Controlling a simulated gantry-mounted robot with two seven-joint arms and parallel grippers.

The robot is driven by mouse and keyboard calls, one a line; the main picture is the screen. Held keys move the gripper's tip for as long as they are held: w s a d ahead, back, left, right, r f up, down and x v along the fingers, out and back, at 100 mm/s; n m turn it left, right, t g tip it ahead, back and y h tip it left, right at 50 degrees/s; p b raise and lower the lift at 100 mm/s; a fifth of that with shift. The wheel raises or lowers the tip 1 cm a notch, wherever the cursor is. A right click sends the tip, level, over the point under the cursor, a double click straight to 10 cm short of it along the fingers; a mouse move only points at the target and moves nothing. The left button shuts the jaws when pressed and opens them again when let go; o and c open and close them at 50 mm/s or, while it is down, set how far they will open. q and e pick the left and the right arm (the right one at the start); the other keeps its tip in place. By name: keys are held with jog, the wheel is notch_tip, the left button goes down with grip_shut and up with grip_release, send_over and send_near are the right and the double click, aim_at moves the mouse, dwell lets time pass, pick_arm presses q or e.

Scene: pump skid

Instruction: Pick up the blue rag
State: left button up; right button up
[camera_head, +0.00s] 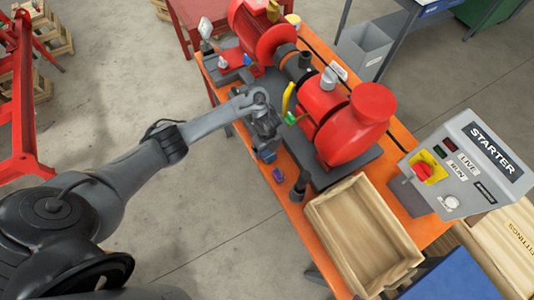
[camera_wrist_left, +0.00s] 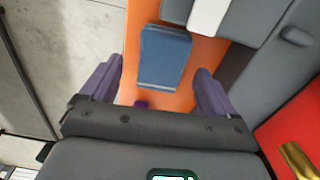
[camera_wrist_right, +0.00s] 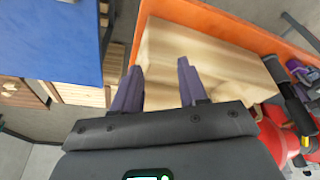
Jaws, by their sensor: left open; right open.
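The blue rag (camera_wrist_left: 165,57) lies folded flat on the orange bench top in the left wrist view. In the head view the rag (camera_head: 268,156) is partly covered by my left gripper. My left gripper (camera_head: 266,143) is open and empty over the bench's left edge. In the left wrist view its fingers (camera_wrist_left: 157,75) stand on either side of the rag, apart from it. My right gripper (camera_wrist_right: 160,68) is open and empty in the right wrist view, above the wooden tray; it does not show in the head view.
The red pump (camera_head: 345,140) is to the right. An empty wooden tray (camera_head: 328,228) and the grey starter box (camera_head: 452,190) are at the near end.

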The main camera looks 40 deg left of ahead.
aim_at(267, 151)
pick_arm(q)
jog(key=shift+f, duration=1)
jog(key=c, duration=1.1)
jog(key=shift+o, duration=0.2)
jog(key=shift+r, duration=0.1)
notch_tip(267, 151, up, 10)
jog(key=p, duration=0.5)
